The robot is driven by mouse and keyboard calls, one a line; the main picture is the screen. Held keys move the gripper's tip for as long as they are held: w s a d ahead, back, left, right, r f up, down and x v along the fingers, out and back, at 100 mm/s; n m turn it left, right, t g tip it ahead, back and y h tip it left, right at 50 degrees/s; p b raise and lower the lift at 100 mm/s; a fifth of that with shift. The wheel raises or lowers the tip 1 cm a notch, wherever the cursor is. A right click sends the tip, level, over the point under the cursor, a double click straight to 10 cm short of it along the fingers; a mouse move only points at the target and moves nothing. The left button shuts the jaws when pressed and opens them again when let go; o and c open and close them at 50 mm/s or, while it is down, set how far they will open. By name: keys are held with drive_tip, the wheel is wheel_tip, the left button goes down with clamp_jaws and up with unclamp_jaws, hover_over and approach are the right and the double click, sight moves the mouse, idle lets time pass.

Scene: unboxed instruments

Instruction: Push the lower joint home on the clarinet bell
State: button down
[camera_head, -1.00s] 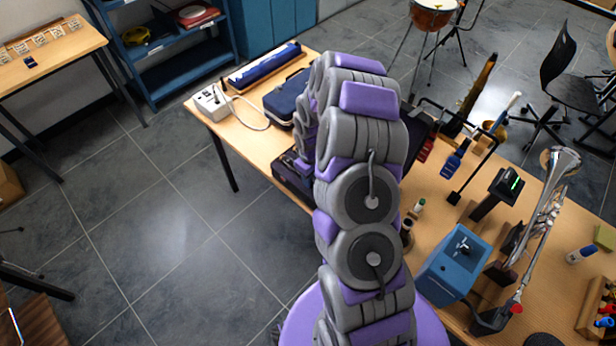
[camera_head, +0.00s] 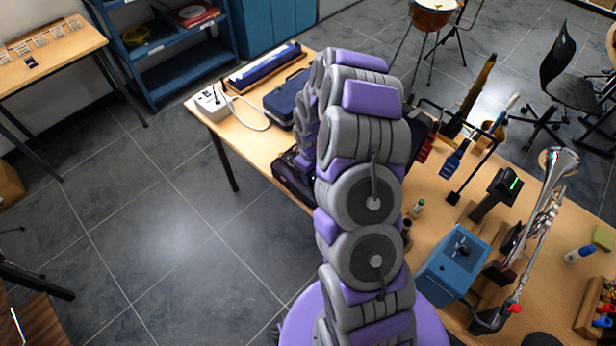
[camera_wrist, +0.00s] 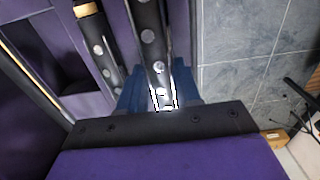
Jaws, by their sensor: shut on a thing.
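In the wrist view my gripper (camera_wrist: 160,92) has blue fingers closed around a black clarinet joint (camera_wrist: 152,38) with silver keys or rings, which looks like the lower joint. A bright silver end of it shows between the fingers. A second black joint (camera_wrist: 100,45) with silver keys and a tan cork end lies beside it to the left, in a purple-lined case (camera_wrist: 48,62). I cannot make out the bell or whether the held joint meets it. In the head view my arm hides the gripper and the joint; part of the dark case (camera_head: 287,178) shows at the table edge.
The table (camera_head: 440,200) holds a navy case (camera_head: 285,98), a white box with a cord (camera_head: 213,101), a blue machine (camera_head: 453,262) and a trumpet (camera_head: 545,215) on a stand. Open tiled floor (camera_head: 180,240) lies left of the table.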

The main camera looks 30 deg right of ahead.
drive_tip(key=shift+r+p, duration=0.6)
drive_tip(key=shift+r, duration=1.2)
